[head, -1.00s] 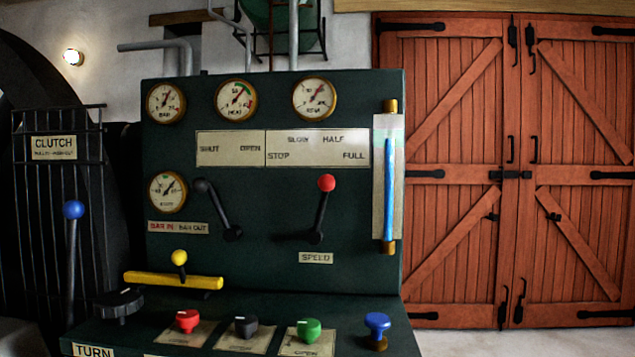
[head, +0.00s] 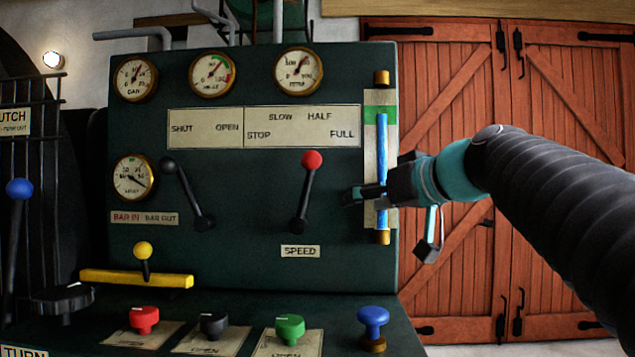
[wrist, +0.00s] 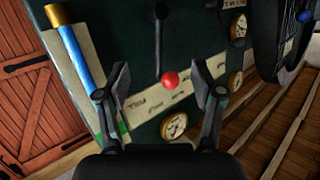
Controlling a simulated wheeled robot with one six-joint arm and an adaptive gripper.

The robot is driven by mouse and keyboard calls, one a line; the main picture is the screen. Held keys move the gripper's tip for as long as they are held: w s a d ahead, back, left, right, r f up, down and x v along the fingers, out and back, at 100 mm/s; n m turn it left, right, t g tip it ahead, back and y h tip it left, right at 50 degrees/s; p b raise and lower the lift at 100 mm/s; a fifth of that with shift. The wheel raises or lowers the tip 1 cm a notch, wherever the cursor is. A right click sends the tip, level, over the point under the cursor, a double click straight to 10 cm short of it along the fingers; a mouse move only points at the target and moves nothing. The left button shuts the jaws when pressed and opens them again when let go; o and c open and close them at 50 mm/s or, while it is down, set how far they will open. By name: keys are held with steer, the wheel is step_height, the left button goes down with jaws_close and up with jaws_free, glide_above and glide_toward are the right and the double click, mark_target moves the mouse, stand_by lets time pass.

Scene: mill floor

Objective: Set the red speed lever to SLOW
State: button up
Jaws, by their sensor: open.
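The speed lever is a dark rod with a red ball knob (head: 312,160) on the green panel, above the SPEED plate (head: 300,251). It leans slightly right of upright. The scale plate above it (head: 302,127) reads STOP, SLOW, HALF and FULL, with the knob below the space between SLOW and HALF. My gripper (head: 352,196) is right of the lever and lower than the knob, in front of the panel. In the wrist view my gripper's two fingers (wrist: 163,92) are spread, with the red knob (wrist: 171,79) between them in the picture, apparently untouched.
A black lever (head: 188,190) stands left of the speed lever. A glass gauge tube (head: 382,150) is behind my gripper at the panel's right edge. Several coloured knobs, including a green one (head: 289,327), stand on the shelf below. Red doors (head: 470,80) are at right.

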mark_target(318, 159)
steer(key=w+r+n+t+y+b, duration=0.1)
steer(key=w+r+n+y+b, duration=0.15)
steer(key=r, duration=0.55)
steer(key=p+x, duration=0.4)
steer(key=x, duration=1)
steer(key=shift+a, duration=0.3)
